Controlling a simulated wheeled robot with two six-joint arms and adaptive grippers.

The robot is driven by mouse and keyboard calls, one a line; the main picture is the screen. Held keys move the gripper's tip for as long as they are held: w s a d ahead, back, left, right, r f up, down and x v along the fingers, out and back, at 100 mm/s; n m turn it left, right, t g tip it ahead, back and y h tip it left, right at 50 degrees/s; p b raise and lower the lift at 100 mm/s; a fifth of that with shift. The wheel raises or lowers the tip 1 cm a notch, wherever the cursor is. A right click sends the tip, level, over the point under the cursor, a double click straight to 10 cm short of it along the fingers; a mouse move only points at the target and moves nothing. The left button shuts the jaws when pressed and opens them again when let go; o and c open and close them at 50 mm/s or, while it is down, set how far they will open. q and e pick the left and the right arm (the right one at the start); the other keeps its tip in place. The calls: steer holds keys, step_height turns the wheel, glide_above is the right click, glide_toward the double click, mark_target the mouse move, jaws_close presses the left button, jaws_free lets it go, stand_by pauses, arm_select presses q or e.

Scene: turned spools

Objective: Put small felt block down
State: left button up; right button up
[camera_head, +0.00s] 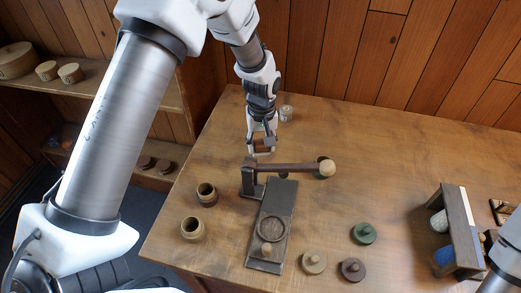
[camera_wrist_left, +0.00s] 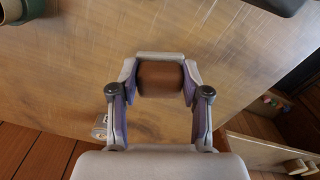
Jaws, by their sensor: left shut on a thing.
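My left gripper (camera_head: 262,146) is above the back part of the wooden table, just behind the lever stand. In the left wrist view its fingers (camera_wrist_left: 161,75) are shut on a small brown block (camera_wrist_left: 162,80), which I take to be the felt block. The block sits between the fingertips with the table surface behind it. In the head view the block is small and partly hidden by the fingers, and I cannot tell whether it touches the table. My right gripper is not in view.
A lever stand (camera_head: 273,215) with a ball-ended arm (camera_head: 295,168) stands in front of the gripper. A small jar (camera_head: 286,113) is behind it. Two cups (camera_head: 206,194) (camera_head: 192,229) are at left, knobbed discs (camera_head: 364,233) at front, a rack (camera_head: 458,226) at right. The back right is clear.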

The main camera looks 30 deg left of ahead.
mark_target(261, 151)
arm_select(q)
steer(key=f, duration=0.3)
steer(key=shift+s+a+p, duration=0.2)
steer(key=shift+a+p, duration=0.05)
steer(key=shift+p, duration=0.05)
steer(key=shift+d+f, duration=0.15)
steer(key=shift+f, duration=0.2)
steer(key=shift+w+d+f, duration=0.1)
steer(key=o, duration=1)
steer(key=shift+o, duration=0.2)
steer(key=shift+r, duration=0.55)
step_height(261, 151, up, 11)
steer(key=shift+r+b, duration=0.1)
steer(key=shift+b, duration=1.1)
